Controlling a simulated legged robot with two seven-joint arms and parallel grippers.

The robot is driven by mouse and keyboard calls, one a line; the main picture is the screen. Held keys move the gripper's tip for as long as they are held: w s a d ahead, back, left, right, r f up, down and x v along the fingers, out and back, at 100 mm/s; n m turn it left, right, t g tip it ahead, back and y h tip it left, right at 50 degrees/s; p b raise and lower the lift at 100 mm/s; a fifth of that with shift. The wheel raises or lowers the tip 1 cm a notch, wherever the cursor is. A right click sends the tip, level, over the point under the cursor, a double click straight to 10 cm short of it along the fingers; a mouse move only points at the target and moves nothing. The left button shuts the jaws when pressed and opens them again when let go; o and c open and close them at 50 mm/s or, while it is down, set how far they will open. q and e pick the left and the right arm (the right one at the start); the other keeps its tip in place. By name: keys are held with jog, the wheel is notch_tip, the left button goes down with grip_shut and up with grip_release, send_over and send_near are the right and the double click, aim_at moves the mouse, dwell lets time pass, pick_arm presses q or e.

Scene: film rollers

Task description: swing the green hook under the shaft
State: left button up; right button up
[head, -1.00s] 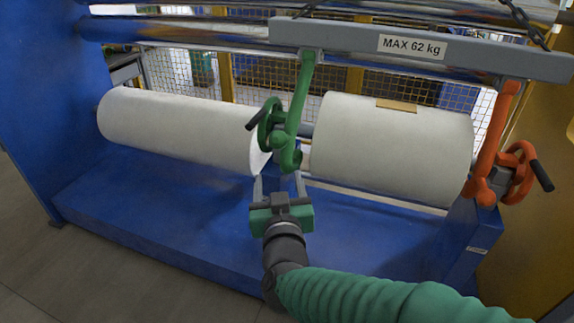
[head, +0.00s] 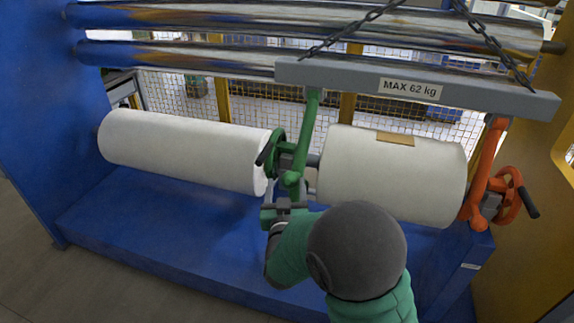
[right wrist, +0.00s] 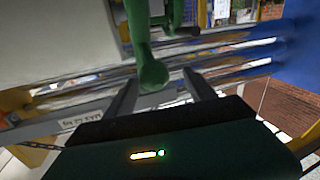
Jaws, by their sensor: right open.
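The green hook (head: 305,130) hangs from a grey beam (head: 330,75) in the head view, in the gap between two white rolls, with a green handwheel (head: 279,150) beside it. A short grey piece of the shaft (head: 313,161) shows in that gap, behind the hook; the rest is hidden. My right gripper (head: 288,190) is open at the hook's lower end. In the right wrist view, the rounded green hook end (right wrist: 152,74) lies between the spread fingers (right wrist: 160,72); contact cannot be told. My left gripper is not in view.
A long white roll (head: 185,148) lies left of the hook and a shorter one (head: 390,180) right. An orange hook (head: 484,165) with a handwheel hangs at the right end. A blue base (head: 150,225) stands below. Chains (head: 350,32) hold the beam before shiny rollers.

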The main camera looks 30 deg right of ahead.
jog(key=x, duration=0.4)
jog(key=d+x, duration=0.1)
jog(key=x, duration=0.2)
jog(key=shift+s+f, duration=0.2)
jog(key=shift+s, duration=0.2)
jog(key=shift+a+r, duration=0.1)
jog(key=shift+a, duration=0.25)
jog(key=shift+c, duration=0.7)
grip_shut()
